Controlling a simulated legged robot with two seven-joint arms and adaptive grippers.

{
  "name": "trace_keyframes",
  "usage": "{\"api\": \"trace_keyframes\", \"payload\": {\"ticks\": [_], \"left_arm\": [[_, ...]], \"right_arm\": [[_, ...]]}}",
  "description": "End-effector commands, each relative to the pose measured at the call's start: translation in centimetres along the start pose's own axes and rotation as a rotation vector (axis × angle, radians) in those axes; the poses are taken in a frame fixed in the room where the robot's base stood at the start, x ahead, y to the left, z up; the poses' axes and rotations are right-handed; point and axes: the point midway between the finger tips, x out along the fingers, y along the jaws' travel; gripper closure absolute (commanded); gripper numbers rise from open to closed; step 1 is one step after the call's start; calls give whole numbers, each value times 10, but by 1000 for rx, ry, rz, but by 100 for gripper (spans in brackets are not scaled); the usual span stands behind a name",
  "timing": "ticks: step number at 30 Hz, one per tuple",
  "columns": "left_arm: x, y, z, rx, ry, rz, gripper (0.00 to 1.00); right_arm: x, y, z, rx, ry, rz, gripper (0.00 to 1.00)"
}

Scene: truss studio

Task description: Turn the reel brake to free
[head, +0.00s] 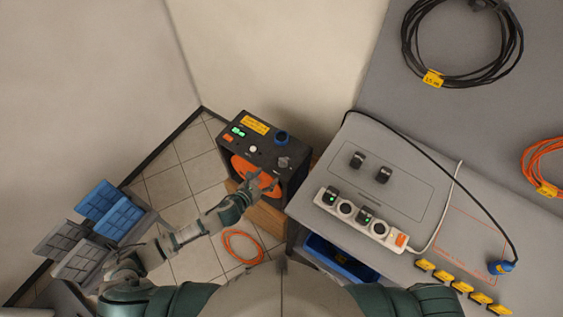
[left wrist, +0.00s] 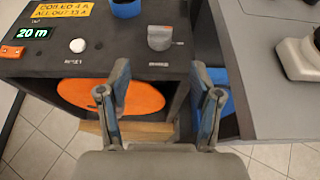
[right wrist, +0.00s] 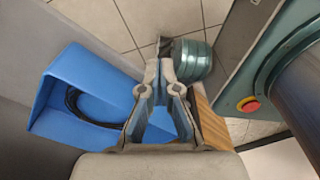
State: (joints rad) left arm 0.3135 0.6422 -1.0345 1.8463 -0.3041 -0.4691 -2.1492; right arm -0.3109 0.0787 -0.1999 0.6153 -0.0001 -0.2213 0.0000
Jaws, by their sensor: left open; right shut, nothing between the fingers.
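The black reel box (head: 240,127) stands left of the bench, with an orange reel (left wrist: 110,96) in its front opening. On its top panel is a grey knob (left wrist: 160,38), likely the reel brake; it also shows in the head view (head: 284,162). The small labels by the knob are too blurred to read. My left gripper (left wrist: 160,82) is open and empty in front of the box, with its fingers short of the knob and apart from it. In the head view the left gripper (head: 268,182) covers part of the reel. My right gripper (right wrist: 160,70) is shut and empty.
A white button (left wrist: 77,45), a blue socket (left wrist: 125,8) and a green display (left wrist: 32,33) share the panel. The bench with a power strip (head: 360,220) is close on the right. A blue bin (right wrist: 60,115) holding black cable is near my right gripper.

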Motion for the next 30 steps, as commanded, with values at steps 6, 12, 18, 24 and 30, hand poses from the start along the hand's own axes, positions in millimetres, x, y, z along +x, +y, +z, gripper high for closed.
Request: {"api": "trace_keyframes", "payload": {"ticks": [6,12,18,24,30], "left_arm": [[54,-1,0,-4,-1,0,36],[91,-1,0,-4,-1,0,36],[109,0,0,-4,-1,0,36],[111,0,0,-3,-1,0,36],[111,0,0,-3,-1,0,58]], "right_arm": [[3,2,-9,0,12,2,100],[7,3,-14,-1,21,3,100],[9,3,-13,-1,20,3,100],[9,3,-12,-1,18,3,100],[8,3,-10,-1,16,3,100]]}}
